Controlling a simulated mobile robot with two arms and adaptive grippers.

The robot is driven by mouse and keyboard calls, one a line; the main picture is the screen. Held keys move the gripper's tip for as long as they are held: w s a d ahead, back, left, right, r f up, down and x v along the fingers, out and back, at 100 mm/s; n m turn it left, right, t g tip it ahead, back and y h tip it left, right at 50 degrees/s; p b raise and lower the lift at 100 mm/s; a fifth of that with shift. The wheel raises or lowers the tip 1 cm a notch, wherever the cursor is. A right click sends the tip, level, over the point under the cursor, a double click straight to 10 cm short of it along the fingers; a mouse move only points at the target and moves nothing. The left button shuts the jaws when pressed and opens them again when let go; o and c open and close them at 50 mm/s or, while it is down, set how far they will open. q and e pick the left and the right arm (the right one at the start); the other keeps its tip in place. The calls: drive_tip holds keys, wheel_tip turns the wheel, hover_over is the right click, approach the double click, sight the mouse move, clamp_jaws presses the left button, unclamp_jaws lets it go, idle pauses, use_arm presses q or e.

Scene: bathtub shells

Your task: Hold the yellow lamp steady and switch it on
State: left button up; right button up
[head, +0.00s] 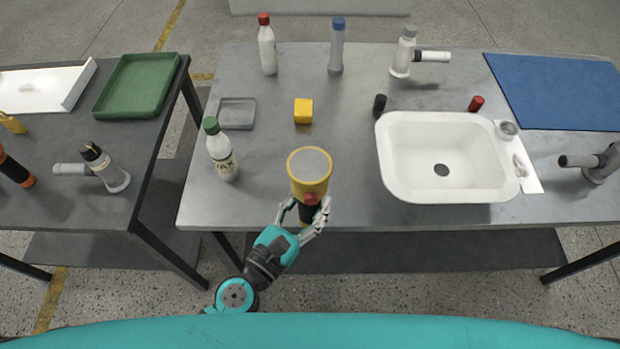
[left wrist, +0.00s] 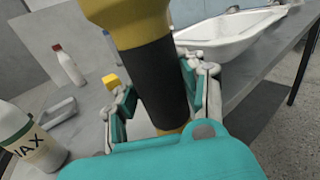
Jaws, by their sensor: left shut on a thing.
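The yellow lamp (head: 310,172) has a round grey face and a black handle; a red button (head: 311,198) shows on its near side. My left gripper (head: 305,212) is shut around the black handle at the table's front edge. In the left wrist view, the handle (left wrist: 155,80) stands between the fingers, with the yellow head above it. The lamp is roughly upright, its face turned up toward the head camera. The face looks plain grey, with no visible glow. My right gripper is not in view.
A white bottle with a green cap (head: 221,150) stands left of the lamp. A yellow cube (head: 303,111) and a grey tray (head: 237,113) lie behind. A white sink (head: 390,180) is to the right. Bare tabletop lies between lamp and sink.

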use_arm(q)
drive_tip(key=shift+s+r, duration=0.1)
drive_tip(key=shift+s, duration=0.85)
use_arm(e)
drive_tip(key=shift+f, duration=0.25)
use_arm(q)
drive_tip(key=shift+w, duration=0.1)
drive_tip(key=shift+w+f, duration=0.2)
drive_tip(key=shift+w, duration=0.5)
drive_tip(key=shift+w+f, duration=0.15)
drive_tip(key=shift+w, duration=0.5)
drive_tip(key=shift+w+f, duration=0.25)
drive_tip(key=shift+w, duration=0.65)
drive_tip(key=shift+w+f, duration=0.25)
drive_tip(key=shift+w, duration=0.65)
drive_tip(key=shift+w+f, duration=0.25)
drive_tip(key=shift+w, duration=0.65)
drive_tip(key=shift+w+f+b, duration=0.3)
drive_tip(key=shift+w+f, duration=0.05)
drive_tip(key=shift+w, duration=1)
drive_tip(key=shift+w+f+b, duration=0.35)
drive_tip(key=shift+w+f, duration=0.05)
drive_tip(key=shift+w, duration=0.95)
drive_tip(key=shift+w+f+b, duration=0.3)
drive_tip(key=shift+w+f, duration=0.05)
drive_tip(key=shift+w, duration=1)
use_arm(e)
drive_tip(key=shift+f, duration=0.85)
